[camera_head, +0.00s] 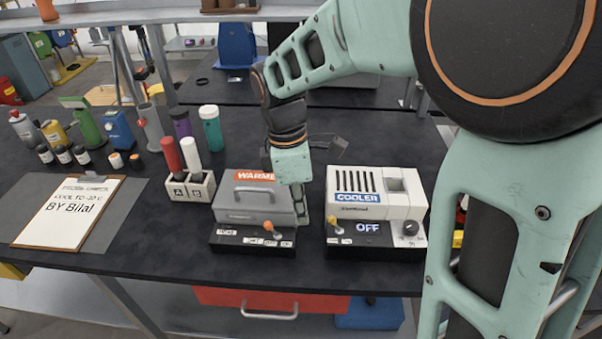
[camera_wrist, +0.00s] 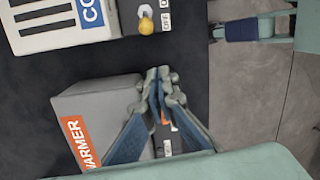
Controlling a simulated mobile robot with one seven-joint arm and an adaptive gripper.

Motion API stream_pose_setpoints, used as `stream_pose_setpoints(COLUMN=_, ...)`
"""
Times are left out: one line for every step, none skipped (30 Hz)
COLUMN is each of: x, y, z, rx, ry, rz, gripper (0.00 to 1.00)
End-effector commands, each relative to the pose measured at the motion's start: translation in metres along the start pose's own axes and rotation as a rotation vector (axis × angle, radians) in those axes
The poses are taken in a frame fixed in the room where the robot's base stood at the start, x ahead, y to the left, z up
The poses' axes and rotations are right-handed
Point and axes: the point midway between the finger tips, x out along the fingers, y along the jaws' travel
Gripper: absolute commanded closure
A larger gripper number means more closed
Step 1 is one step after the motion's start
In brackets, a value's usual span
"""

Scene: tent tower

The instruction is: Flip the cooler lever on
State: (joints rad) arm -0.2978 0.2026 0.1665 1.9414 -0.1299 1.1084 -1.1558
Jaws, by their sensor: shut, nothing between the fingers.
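The cooler (camera_head: 375,207) is a white box with a blue COOLER label, dark vent slots and a display reading OFF. Its lever (camera_head: 334,222) has a yellow knob and stands at the front left of the cooler. In the wrist view the yellow-tipped lever (camera_wrist: 147,25) is near the top, beside a label reading OFF. My gripper (camera_head: 303,218) is shut and empty, pointing down between the warmer and the cooler, left of the lever. In the wrist view its closed fingertips (camera_wrist: 160,72) overlap the warmer's edge, apart from the cooler lever.
The grey warmer (camera_head: 250,203) with its own orange-tipped lever (camera_head: 269,227) stands close on the left. A rack (camera_head: 188,189) with red and white tubes and a clipboard (camera_head: 70,211) are further left. The bench's front edge lies just before both devices.

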Motion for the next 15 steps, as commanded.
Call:
stream_pose_setpoints(x=0.013, y=-0.001, z=0.000, rx=-0.001, ry=-0.001, rz=-0.004, gripper=1.00)
stream_pose_setpoints(x=0.020, y=-0.001, z=0.000, rx=-0.001, ry=-0.001, rz=-0.005, gripper=1.00)
stream_pose_setpoints(x=0.028, y=-0.001, z=0.000, rx=-0.001, ry=-0.001, rz=-0.005, gripper=1.00)
stream_pose_setpoints(x=0.033, y=-0.001, z=0.000, rx=-0.001, ry=-0.001, rz=-0.004, gripper=1.00)
stream_pose_setpoints(x=0.029, y=0.000, z=0.005, rx=0.003, ry=0.000, rz=0.001, gripper=1.00)
stream_pose_setpoints(x=0.024, y=0.000, z=0.013, rx=0.004, ry=0.001, rz=0.003, gripper=1.00)
stream_pose_setpoints(x=0.022, y=0.000, z=0.017, rx=0.004, ry=0.001, rz=0.002, gripper=1.00)
stream_pose_setpoints(x=0.021, y=0.000, z=0.021, rx=0.004, ry=0.001, rz=0.002, gripper=1.00)
stream_pose_setpoints(x=0.020, y=0.000, z=0.025, rx=0.003, ry=0.000, rz=0.002, gripper=1.00)
stream_pose_setpoints(x=0.019, y=0.000, z=0.028, rx=0.003, ry=0.000, rz=0.001, gripper=1.00)
stream_pose_setpoints(x=0.018, y=0.000, z=0.030, rx=0.002, ry=0.000, rz=0.001, gripper=1.00)
stream_pose_setpoints(x=0.017, y=0.000, z=0.033, rx=0.001, ry=0.000, rz=0.001, gripper=1.00)
stream_pose_setpoints(x=0.017, y=0.000, z=0.035, rx=0.000, ry=0.000, rz=0.000, gripper=1.00)
stream_pose_setpoints(x=0.017, y=0.000, z=0.036, rx=0.000, ry=0.000, rz=0.000, gripper=1.00)
stream_pose_setpoints(x=0.017, y=0.000, z=0.037, rx=0.000, ry=0.000, rz=0.000, gripper=1.00)
